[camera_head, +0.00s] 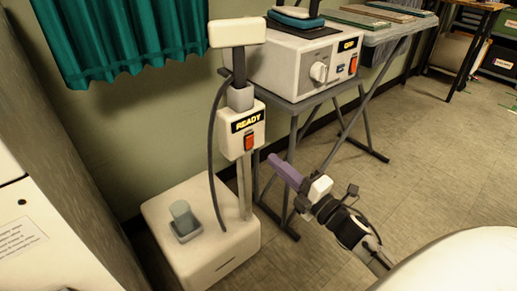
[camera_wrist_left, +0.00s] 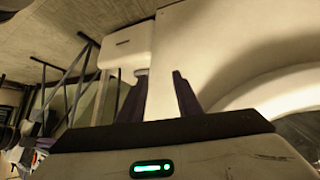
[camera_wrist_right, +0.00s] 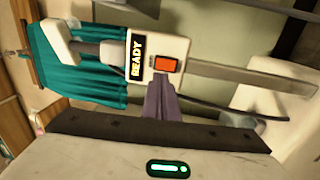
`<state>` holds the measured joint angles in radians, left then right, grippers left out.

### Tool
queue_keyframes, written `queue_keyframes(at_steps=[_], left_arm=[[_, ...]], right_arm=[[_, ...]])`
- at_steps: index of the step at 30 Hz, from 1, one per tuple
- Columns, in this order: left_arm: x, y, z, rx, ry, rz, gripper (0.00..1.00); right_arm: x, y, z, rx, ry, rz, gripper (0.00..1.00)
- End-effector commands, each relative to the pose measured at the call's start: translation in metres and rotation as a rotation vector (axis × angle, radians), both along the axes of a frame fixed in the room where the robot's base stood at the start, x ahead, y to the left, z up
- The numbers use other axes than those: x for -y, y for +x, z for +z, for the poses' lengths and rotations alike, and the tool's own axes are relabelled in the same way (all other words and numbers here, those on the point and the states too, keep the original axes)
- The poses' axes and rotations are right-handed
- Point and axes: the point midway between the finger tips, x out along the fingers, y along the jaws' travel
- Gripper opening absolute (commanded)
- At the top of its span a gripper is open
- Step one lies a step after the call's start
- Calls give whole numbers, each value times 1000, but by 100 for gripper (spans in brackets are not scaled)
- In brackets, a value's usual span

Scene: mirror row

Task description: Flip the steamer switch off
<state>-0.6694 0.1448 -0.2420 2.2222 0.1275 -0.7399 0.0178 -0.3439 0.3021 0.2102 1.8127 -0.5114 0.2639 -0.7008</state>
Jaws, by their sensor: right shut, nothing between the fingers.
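The steamer's white control box (camera_head: 238,132) sits on its pole and shows a lit "READY" sign (camera_head: 247,122). Below the sign is the red-orange steamer switch (camera_head: 249,142). In the right wrist view the switch (camera_wrist_right: 167,65) is just past my fingertips. My right gripper (camera_head: 273,159) is shut and empty, its purple fingers pointing at the box from the right. Whether the tips touch the box or switch I cannot tell. My left gripper (camera_wrist_left: 160,75) shows only in its wrist view, fingers apart and empty, with pale surfaces beyond.
The white steamer base (camera_head: 195,235) stands on the floor, with a dark hose (camera_head: 212,150) beside the pole. A white ironing unit (camera_head: 300,62) with its own red switch (camera_head: 353,65) and knob (camera_head: 319,72) sits on a grey stand behind. Teal curtain (camera_head: 130,40) hangs left. Open floor lies right.

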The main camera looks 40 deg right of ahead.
Motion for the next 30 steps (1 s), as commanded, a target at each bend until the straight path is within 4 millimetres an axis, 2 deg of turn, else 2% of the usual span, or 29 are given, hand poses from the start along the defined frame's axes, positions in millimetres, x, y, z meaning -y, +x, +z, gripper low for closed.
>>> queue_keyframes(at_steps=[1,6,12,17,26,30], left_arm=[[1,0,-3,-4,0,-4,31],[4,-2,-9,-27,-1,-17,31],[7,4,-9,-34,3,-34,31],[8,6,-8,-35,8,-44,31],[7,5,-7,-33,12,-49,31],[5,0,2,-17,0,-22,31]], right_arm=[[-1,13,1,4,-2,2,0],[-4,46,5,3,-1,1,0],[-5,70,8,0,-1,0,0],[-6,77,9,-1,0,1,0],[-6,78,9,-1,1,0,0],[-7,88,20,0,2,-1,0]])
